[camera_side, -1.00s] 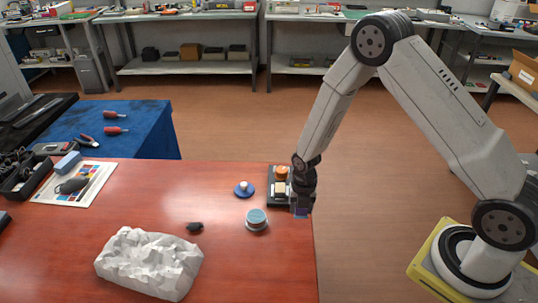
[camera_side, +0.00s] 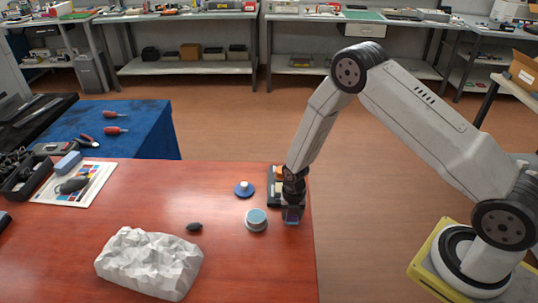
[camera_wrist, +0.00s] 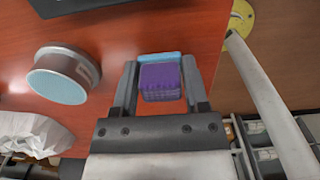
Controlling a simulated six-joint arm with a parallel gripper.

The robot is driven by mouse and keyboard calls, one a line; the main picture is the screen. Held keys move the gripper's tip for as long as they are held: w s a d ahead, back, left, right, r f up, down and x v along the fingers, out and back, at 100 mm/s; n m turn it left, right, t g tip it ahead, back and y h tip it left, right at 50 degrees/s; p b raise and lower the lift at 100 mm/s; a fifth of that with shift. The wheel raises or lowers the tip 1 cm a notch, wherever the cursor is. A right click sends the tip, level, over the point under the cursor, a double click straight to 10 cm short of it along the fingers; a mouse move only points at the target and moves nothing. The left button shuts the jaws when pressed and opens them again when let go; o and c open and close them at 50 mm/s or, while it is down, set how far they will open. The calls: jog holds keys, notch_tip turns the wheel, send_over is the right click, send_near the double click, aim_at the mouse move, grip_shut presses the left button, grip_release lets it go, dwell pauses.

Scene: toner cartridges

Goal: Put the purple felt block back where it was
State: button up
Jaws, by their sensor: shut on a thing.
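The purple felt block (camera_wrist: 160,82) is between the fingers of my gripper (camera_wrist: 160,75) in the wrist view. A light blue strip (camera_wrist: 160,57) shows along its far edge; I cannot tell whether it belongs to the block. In the side view my gripper (camera_side: 292,214) points down near the right edge of the red-brown table (camera_side: 225,275), and the block is a small dark purple patch (camera_side: 293,212) at its tip. I cannot tell whether the block touches the table. A dark tray (camera_side: 271,190) stands just behind, mostly hidden by my gripper.
A round tin with a blue top (camera_side: 256,218) stands close left of my gripper. A blue disc with a white knob (camera_side: 244,189), a small black bulb (camera_side: 194,227) and a crumpled white mass (camera_side: 150,263) lie further left. The front right of the table is clear.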

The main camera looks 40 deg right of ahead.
jog(key=shift+f, duration=0.55)
jog(key=shift+f, duration=0.15)
jog(key=o, duration=1.1)
jog(key=shift+r, duration=6.15)
jog(key=shift+r, duration=0.1)
